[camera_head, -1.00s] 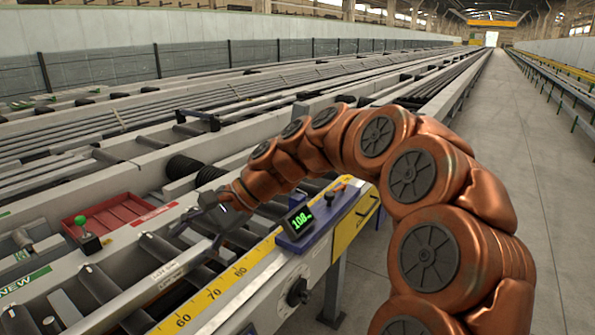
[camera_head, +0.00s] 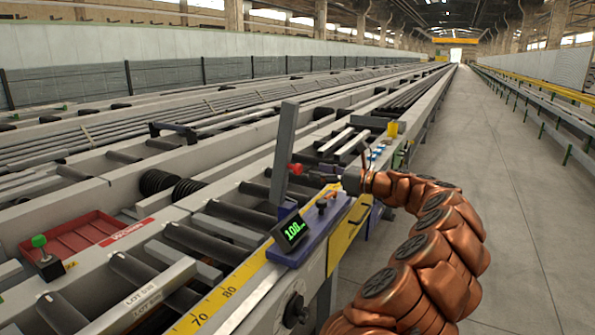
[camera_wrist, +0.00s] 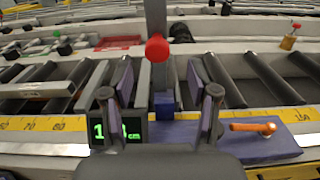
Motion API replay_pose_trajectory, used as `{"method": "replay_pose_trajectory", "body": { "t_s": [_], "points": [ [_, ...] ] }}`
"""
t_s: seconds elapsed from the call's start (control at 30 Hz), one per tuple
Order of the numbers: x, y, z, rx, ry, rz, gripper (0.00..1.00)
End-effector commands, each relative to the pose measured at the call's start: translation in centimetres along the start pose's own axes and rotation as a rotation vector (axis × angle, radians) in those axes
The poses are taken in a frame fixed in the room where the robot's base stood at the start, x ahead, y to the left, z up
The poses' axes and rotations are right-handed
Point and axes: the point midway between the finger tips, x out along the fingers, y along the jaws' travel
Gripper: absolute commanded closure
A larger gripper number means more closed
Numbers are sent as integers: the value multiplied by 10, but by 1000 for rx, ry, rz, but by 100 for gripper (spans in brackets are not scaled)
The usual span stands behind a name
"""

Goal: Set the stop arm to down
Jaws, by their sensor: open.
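The stop arm (camera_head: 285,150) is a grey flat bar standing upright on a blue carriage (camera_head: 318,232). It has a red ball knob (camera_head: 294,169) on its side. In the wrist view the stop arm (camera_wrist: 155,20) rises straight ahead, with the red knob (camera_wrist: 157,47) facing me. My gripper (camera_head: 318,172) is just to the right of the knob in the head view. In the wrist view my gripper (camera_wrist: 160,85) is open and empty. Its fingers are spread to either side of the knob's line, with no contact visible.
A green display (camera_head: 292,231) reads 108 on the carriage. An orange lever (camera_wrist: 254,128) lies at the carriage's right. The yellow scale (camera_head: 245,272) runs along the table's front edge. A red tray (camera_head: 75,240) and a green-knobbed lever (camera_head: 39,242) are at the left. Rollers lie behind the stop.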

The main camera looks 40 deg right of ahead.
Motion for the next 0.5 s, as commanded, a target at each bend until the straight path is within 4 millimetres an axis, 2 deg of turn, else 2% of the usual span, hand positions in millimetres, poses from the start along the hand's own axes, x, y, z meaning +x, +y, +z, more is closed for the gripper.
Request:
{"method": "replay_pose_trajectory", "body": {
  "t_s": [0.3, 0.5],
  "points": [
    [49, 4, 0, -2, 1, 9, 41],
    [67, 2, -1, -2, 3, 6, 41]
  ]
}}
